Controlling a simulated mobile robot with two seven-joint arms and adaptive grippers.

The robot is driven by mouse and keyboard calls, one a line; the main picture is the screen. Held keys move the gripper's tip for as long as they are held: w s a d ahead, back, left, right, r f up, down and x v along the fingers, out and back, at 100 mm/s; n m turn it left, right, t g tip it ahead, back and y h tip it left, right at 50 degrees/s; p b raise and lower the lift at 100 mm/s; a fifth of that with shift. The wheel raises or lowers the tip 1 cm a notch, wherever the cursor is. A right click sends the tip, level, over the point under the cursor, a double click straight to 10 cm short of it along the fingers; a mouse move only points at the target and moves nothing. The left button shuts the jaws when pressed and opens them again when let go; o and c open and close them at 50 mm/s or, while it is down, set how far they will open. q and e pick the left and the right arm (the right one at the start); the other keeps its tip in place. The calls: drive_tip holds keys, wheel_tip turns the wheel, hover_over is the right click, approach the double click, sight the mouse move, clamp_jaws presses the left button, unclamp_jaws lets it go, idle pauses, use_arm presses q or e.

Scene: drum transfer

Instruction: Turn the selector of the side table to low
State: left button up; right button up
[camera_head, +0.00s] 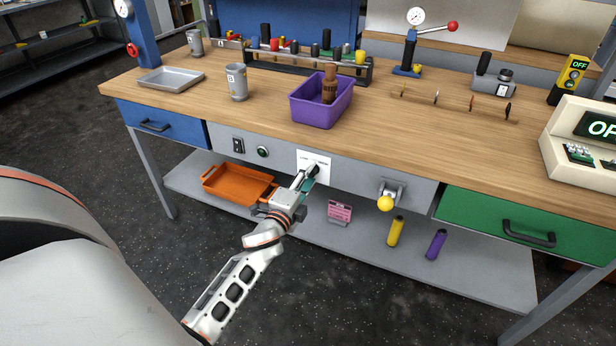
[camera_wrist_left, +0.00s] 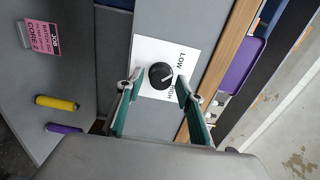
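The selector is a round black knob (camera_wrist_left: 160,76) on a white card marked LOW and HIGH (camera_wrist_left: 185,45) on the table's grey front panel. In the left wrist view LOW is at the top of the card, and HIGH, partly hidden, is at the bottom. A pale mark shows on the knob, but its exact setting is unclear. My left gripper (camera_wrist_left: 157,90) is open, its green-lined fingers either side of the knob with visible gaps. In the head view the left gripper (camera_head: 303,183) is at the card (camera_head: 314,160), partly covering it. My right gripper is not in view.
A rocker switch (camera_head: 238,145) and green button (camera_head: 262,152) are left of the card. A lever with a yellow ball (camera_head: 385,203) sticks out to the right. An orange tray (camera_head: 235,184) is on the lower shelf (camera_head: 460,267). A purple bin (camera_head: 310,110) stands above on the tabletop.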

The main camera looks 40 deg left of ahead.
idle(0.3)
use_arm(q)
drive_tip(key=v, duration=1.2)
drive_tip(key=s+d+f+n+g+h, duration=0.3)
drive_tip(key=s+d+f+n, duration=0.25)
drive_tip(key=s+d, duration=0.4)
drive_tip(key=s+d+f+n+g+h, duration=0.35)
drive_tip(key=s+d+f, duration=0.35)
drive_tip(key=s+d, duration=0.3)
drive_tip(key=s+r+n+p, duration=0.1)
drive_tip(key=s+r+p, duration=0.2)
drive_tip(key=p, duration=0.9)
wheel_tip(320, 180, up, 3)
drive_tip(key=shift+f+n, duration=0.2)
drive_tip(key=shift+n, duration=0.2)
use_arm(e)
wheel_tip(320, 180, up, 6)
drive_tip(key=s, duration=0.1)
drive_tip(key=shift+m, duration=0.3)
